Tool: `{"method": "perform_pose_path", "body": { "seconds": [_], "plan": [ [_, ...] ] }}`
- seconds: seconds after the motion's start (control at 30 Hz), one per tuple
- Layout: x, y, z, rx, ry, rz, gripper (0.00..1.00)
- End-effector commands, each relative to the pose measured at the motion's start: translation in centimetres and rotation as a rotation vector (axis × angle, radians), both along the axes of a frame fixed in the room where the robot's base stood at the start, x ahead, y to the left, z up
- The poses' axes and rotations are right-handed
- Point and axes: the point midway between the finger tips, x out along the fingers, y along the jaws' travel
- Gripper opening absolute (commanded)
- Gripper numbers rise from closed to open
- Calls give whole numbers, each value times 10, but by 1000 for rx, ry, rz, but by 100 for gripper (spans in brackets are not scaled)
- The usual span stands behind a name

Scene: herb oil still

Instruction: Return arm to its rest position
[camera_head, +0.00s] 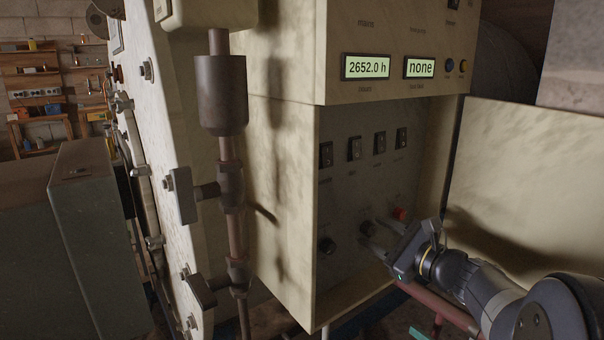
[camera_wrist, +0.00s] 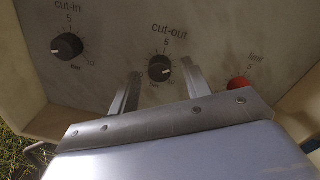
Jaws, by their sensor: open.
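My gripper (camera_head: 373,238) is open in front of the recessed control panel (camera_head: 345,192) of the cream cabinet, at the lower right in the head view. In the wrist view my gripper (camera_wrist: 160,85) has one finger on each side of the black cut-out knob (camera_wrist: 160,69). The fingers are apart, and I cannot tell whether either touches the knob. The cut-in knob (camera_wrist: 67,46) is to the left and the red limit knob (camera_wrist: 239,84) to the right. In the head view the cut-out knob is partly hidden by my gripper.
Several dark switches (camera_head: 354,149) sit above the knobs. Two displays (camera_head: 367,67) read "2652.0 h" and "none". A brown pipe (camera_head: 228,160) with valves runs down the left. A reddish pipe (camera_head: 440,303) passes below my gripper.

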Motion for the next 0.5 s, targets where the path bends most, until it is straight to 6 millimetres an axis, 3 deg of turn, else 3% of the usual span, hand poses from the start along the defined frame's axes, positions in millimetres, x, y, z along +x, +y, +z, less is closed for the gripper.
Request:
{"method": "perform_pose_path", "body": {
  "seconds": [0.5],
  "plan": [
    [0, 0, 2, 270, 198, -1, 46]
  ]
}}
